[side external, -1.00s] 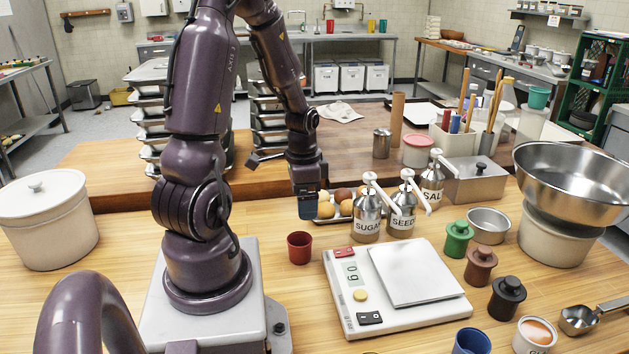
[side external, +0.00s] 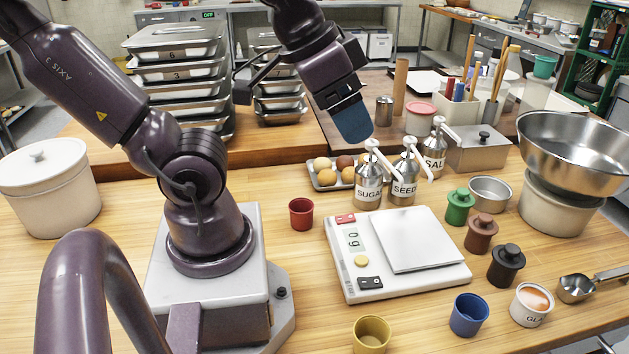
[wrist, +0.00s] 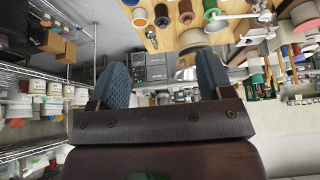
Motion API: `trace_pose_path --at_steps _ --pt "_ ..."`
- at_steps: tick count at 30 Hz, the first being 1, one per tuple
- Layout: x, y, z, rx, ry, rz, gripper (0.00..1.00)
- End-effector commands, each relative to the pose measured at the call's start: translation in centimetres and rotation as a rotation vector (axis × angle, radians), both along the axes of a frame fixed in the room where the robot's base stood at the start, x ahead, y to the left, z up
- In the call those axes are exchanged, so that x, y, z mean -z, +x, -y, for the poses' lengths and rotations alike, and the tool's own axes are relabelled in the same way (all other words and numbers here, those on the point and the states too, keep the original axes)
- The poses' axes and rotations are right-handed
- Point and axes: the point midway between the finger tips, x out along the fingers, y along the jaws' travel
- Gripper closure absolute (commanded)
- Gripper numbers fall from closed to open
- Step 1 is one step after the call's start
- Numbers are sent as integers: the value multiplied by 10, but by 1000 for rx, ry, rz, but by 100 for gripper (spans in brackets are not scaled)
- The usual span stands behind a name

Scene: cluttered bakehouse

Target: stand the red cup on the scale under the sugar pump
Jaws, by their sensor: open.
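The red cup (side external: 301,214) stands upright on the wooden worktop, left of the scale and apart from it. The white scale (side external: 348,285) has a bare square plate (side external: 402,238) and a small display. The sugar pump (side external: 368,187) stands behind the scale, marked SUGAR, its spout pointing down to the right. My gripper (side external: 353,125) is raised above and behind the sugar pump, clear of the cup. In the wrist view its two blue fingers (wrist: 163,78) are spread with nothing between them.
The seeds (side external: 404,178) and salt (side external: 434,150) pumps stand right of the sugar pump. A tray of eggs (side external: 326,184) lies behind the red cup. Yellow (side external: 371,335) and blue (side external: 469,314) cups stand in front. Worktop around the red cup is free.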

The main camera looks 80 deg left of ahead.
Motion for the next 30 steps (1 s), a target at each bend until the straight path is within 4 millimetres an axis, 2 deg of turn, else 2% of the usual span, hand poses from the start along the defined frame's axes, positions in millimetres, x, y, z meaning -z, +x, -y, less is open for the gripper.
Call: trace_pose_path --at_steps 7,11,15,22,26,30 --pt "0 0 -2 -10 2 0 27" --pt "17 4 -15 -74 -6 -85 27" --pt "58 8 -42 -213 -59 -261 27" --pt "141 11 -93 -561 -202 -419 27" --pt "190 -1 -124 -794 -255 -456 27" --pt "239 -24 -154 -1046 -265 -456 27"
